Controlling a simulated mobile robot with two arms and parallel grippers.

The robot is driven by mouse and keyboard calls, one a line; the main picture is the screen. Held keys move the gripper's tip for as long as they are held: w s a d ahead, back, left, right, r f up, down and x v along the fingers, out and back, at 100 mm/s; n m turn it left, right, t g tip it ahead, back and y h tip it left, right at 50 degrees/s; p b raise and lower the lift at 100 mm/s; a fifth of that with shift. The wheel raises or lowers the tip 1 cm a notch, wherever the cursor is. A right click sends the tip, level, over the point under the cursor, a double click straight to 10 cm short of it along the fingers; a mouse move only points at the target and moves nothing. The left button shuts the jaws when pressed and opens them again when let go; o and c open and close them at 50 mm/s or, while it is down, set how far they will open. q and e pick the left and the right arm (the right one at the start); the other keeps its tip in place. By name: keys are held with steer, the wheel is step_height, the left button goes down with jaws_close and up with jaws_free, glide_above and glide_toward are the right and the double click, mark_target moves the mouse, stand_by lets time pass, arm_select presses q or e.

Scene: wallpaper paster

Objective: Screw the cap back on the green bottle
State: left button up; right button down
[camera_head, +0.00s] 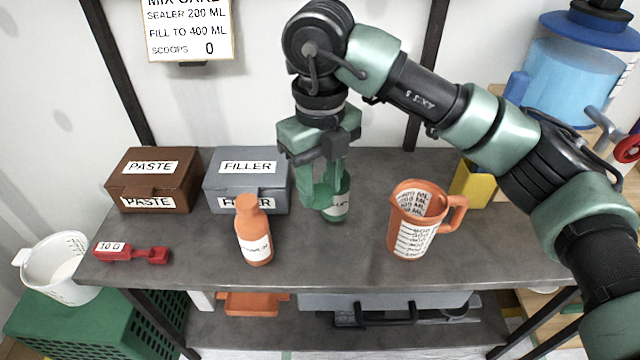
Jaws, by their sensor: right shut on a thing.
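The green bottle (337,211) stands upright near the middle of the bench, with a white label partly showing. My right gripper (318,200) points down in front of it and covers its left side and neck. The gripper is shut on a small green thing, which looks like the cap; the fingers mostly hide it. I cannot tell whether the cap touches the bottle. No loose cap shows on the bench. My left gripper is not in view.
An orange bottle (254,238) stands to the left and an orange measuring jug (408,232) to the right. Paste (152,186) and filler (246,187) boxes stand at the back left. A red scoop (130,252) lies at the left edge. The front middle is clear.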

steer(key=shift+d, duration=0.1)
steer(key=s+d+f+n, duration=0.5)
steer(key=d+n, duration=0.4)
steer(key=n, duration=0.5)
steer(key=s+d+f+n, duration=0.5)
steer(key=d+n, duration=0.5)
steer(key=n, duration=0.4)
steer(key=shift+s+f+n, duration=0.2)
steer(key=shift+f+n, duration=0.2)
steer(key=shift+f, duration=0.5)
steer(key=shift+a, duration=0.1)
